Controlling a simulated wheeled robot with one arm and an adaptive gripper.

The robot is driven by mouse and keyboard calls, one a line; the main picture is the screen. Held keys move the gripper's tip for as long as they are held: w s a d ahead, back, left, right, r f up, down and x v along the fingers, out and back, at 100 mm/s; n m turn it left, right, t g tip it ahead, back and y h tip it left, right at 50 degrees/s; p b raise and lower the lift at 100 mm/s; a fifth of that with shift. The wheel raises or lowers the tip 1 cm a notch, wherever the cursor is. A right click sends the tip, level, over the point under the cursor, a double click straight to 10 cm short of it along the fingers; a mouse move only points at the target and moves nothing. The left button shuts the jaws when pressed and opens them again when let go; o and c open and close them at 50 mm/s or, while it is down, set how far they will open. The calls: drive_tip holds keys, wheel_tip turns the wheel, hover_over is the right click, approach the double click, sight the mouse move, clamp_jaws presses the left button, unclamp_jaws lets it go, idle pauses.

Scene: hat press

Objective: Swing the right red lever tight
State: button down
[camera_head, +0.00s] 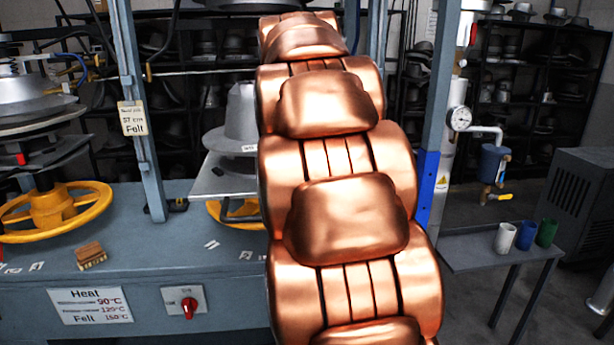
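My copper-coloured arm fills the middle of the view from bottom to top. My gripper is not in view. No red lever shows clearly; the right part of the press is largely hidden behind my arm. A small red piece (21,159) shows at the side of the left press. A small red handle-like part (473,34) shows on the vertical pipe at the upper right; I cannot tell whether it is a lever. A red rotary switch (188,307) is on the front of the grey bench (235,305).
Yellow handwheels stand at the left (55,208) and partly behind my arm (235,213). A grey hat form (241,115) sits above a plate. A wooden brush (90,256) lies on the bench. Several cups stand on the right side table (470,252). Blue-grey posts (140,110) rise from the bench.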

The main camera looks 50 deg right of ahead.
drive_tip(key=shift+a, duration=0.1)
idle(0.3)
drive_tip(key=c, duration=1)
unclamp_jaws()
drive_tip(key=shift+c, duration=0.2)
drive_tip(key=v, duration=1.2)
drive_tip(key=shift+a+f, duration=0.1)
